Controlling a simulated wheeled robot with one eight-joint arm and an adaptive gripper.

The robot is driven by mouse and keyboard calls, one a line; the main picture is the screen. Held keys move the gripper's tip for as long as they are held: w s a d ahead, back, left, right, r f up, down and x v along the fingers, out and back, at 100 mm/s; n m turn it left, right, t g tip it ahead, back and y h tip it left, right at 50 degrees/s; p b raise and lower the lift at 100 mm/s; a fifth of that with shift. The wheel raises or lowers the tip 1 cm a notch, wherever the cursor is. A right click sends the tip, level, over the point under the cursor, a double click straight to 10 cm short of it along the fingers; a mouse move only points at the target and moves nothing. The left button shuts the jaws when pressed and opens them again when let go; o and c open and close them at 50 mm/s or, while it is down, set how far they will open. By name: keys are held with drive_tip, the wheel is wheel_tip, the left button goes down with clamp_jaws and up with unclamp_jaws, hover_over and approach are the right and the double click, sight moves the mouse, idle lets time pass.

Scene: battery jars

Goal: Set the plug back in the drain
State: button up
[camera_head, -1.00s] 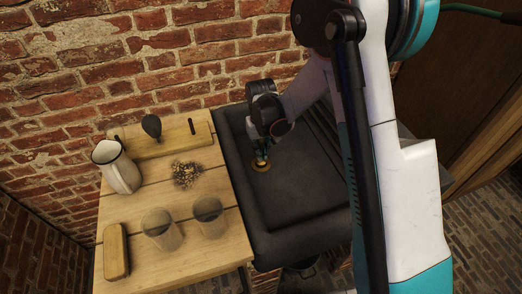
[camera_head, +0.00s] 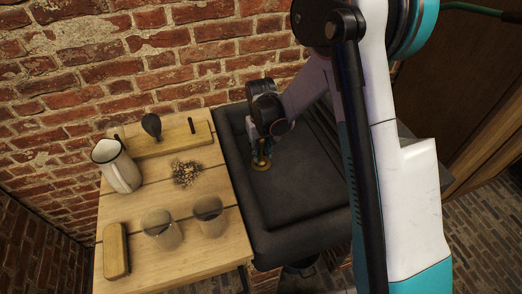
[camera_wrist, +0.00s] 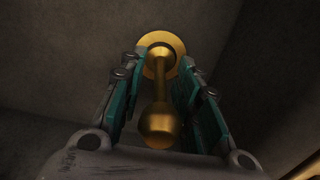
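The brass plug shows in the wrist view as a round knob (camera_wrist: 159,126) on a thin stem, running down to a gold disc or ring (camera_wrist: 153,42) at the sink floor. I cannot tell the plug's disc from the drain's rim there. In the head view, the gold drain area (camera_head: 261,164) is on the left of the dark sink (camera_head: 305,190). My gripper (camera_head: 261,152) is low over it. In the wrist view, its fingers (camera_wrist: 158,95) stand apart on either side of the stem and knob, with a visible gap at the left.
A wooden table (camera_head: 205,263) adjoins the sink on the left. It bears a white jug (camera_head: 121,174), two glass jars (camera_head: 162,232), a dried clump (camera_head: 187,173) and a wooden block (camera_head: 115,251). A brick wall (camera_head: 150,60) stands behind. Another gold piece (camera_wrist: 305,168) shows at lower right.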

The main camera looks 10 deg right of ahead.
drive_tip(key=shift+r, duration=0.1)
wheel_tip(320, 180, up, 12)
drive_tip(key=shift+f, duration=0.1)
drive_tip(key=shift+s+d+r, duration=0.1)
drive_tip(key=shift+s+r, duration=0.05)
drive_tip(key=shift+r, duration=0.15)
drive_tip(key=s+d+r+m+t, duration=0.1)
drive_tip(key=s+d+r+t, duration=0.1)
drive_tip(key=s+d+r, duration=0.45)
drive_tip(key=s+d+r+m+t, duration=0.1)
drive_tip(key=s+d+r+t, duration=0.2)
drive_tip(key=s+r, duration=0.6)
drive_tip(key=s+d+f+t, duration=0.2)
drive_tip(key=s, duration=0.6)
drive_tip(key=shift+s+d, duration=0.2)
drive_tip(key=shift+d, duration=0.1)
idle(1.6)
